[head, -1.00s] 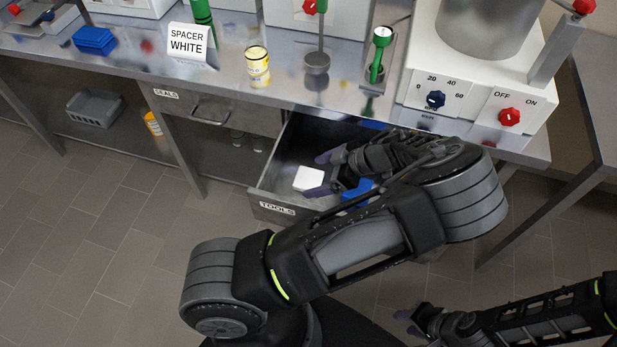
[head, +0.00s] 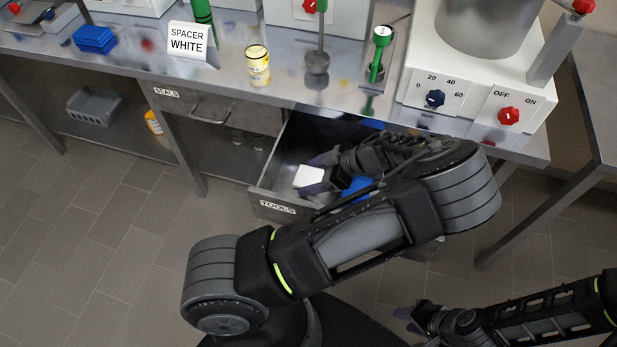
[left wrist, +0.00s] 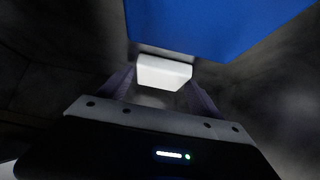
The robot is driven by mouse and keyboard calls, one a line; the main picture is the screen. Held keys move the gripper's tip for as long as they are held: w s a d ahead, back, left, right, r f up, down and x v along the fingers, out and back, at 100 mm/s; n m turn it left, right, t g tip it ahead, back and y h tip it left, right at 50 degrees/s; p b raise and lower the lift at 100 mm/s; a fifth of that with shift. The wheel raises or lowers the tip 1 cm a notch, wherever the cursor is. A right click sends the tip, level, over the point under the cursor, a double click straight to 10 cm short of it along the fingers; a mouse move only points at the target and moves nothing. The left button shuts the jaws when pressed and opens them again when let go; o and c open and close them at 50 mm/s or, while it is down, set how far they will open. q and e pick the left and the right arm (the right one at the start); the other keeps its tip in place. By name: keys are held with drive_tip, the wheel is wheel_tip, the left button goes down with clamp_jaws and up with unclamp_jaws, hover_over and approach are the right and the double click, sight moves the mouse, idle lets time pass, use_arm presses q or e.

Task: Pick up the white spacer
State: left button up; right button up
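The white spacer (head: 309,175) is a small white block in the open drawer marked TOOLS. It also shows in the left wrist view (left wrist: 163,72), between the two purple fingers. My left gripper (head: 318,174) reaches down into the drawer, with its fingers apart on either side of the spacer. A slight gap seems to show on the upper side; contact is hard to tell. My right gripper (head: 408,320) is low at the bottom right, fingers apart and empty, away from the drawer.
A blue block (head: 357,186) lies in the drawer (head: 272,178) close to my left gripper; it looms large in the left wrist view (left wrist: 215,25). The bench (head: 225,75) above carries a "SPACER WHITE" sign (head: 187,41), a yellow-labelled jar (head: 257,66) and a machine with knobs (head: 470,95).

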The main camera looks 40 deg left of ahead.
sight(313, 178)
use_arm(q)
drive_tip(key=c, duration=1.1)
drive_tip(key=shift+r, duration=0.1)
drive_tip(key=shift+c, duration=0.2)
wheel_tip(313, 178, up, 10)
drive_tip(key=shift+b, duration=0.35)
